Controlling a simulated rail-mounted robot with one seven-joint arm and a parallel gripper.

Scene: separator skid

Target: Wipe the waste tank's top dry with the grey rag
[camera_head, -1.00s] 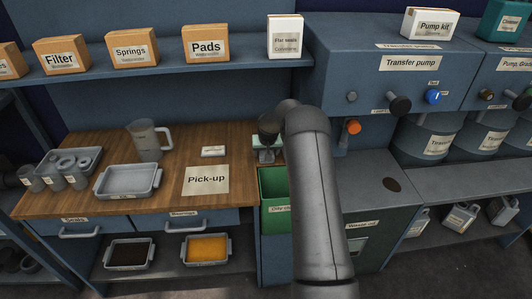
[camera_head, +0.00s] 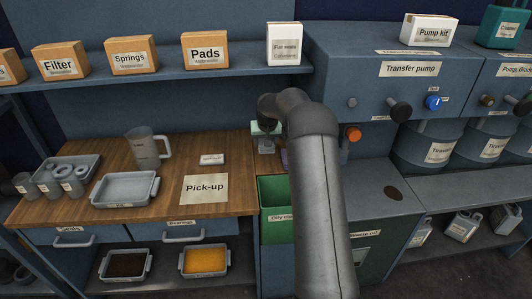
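The waste tank is the grey-blue cabinet labelled "Waste oil", right of my arm. I cannot make out the grey rag.
The transfer pump housing (camera_head: 395,70) with knobs overhangs the tank's back. Drums stand at the right.

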